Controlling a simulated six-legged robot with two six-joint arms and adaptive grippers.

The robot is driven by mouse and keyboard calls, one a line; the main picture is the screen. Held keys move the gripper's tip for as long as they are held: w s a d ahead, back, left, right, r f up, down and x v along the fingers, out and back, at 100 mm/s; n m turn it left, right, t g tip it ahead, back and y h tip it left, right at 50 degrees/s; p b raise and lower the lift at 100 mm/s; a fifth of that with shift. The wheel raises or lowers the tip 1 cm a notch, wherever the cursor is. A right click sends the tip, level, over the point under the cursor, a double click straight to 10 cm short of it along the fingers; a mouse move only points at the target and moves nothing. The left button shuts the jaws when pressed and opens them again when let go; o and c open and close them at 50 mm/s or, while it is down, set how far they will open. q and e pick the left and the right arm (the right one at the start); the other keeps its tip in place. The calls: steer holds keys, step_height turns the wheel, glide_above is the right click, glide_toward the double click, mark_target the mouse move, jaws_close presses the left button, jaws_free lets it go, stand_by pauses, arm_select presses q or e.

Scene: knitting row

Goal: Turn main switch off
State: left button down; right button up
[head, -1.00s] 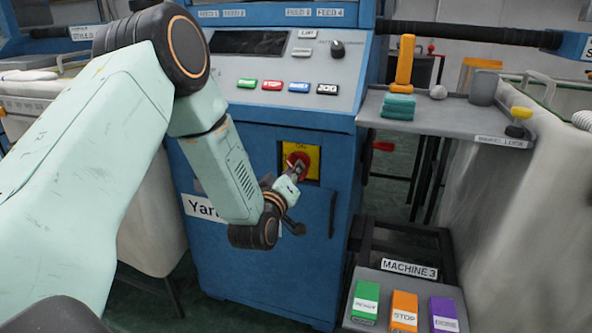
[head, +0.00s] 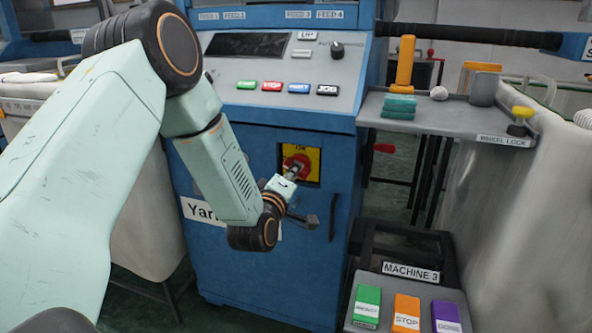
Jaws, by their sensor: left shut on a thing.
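The main switch is a red rotary knob (head: 296,163) on a yellow plate (head: 313,155) marked ON at its top, set in the front of the blue machine cabinet (head: 270,270). My left gripper (head: 292,174) reaches it from below and is shut on the red knob. The gripper covers the lower part of the knob, so its exact angle is hard to read. My right gripper is not in view.
Above is a control panel with a dark screen (head: 248,44) and several coloured buttons. At right, a grey shelf (head: 450,118) holds teal blocks (head: 398,106) and an orange peg (head: 405,62). Below it stands a MACHINE 3 button box (head: 375,287). My left arm covers the left side.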

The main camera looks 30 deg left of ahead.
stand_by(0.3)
arm_select(q)
steer(key=n, duration=0.4)
steer(key=shift+n, duration=0.3)
steer(key=c, duration=1.6)
jaws_free()
steer(key=shift+o, duration=0.2)
steer(key=shift+s, duration=0.1)
steer(key=shift+p+v, duration=0.7)
steer(key=shift+v, duration=2.25)
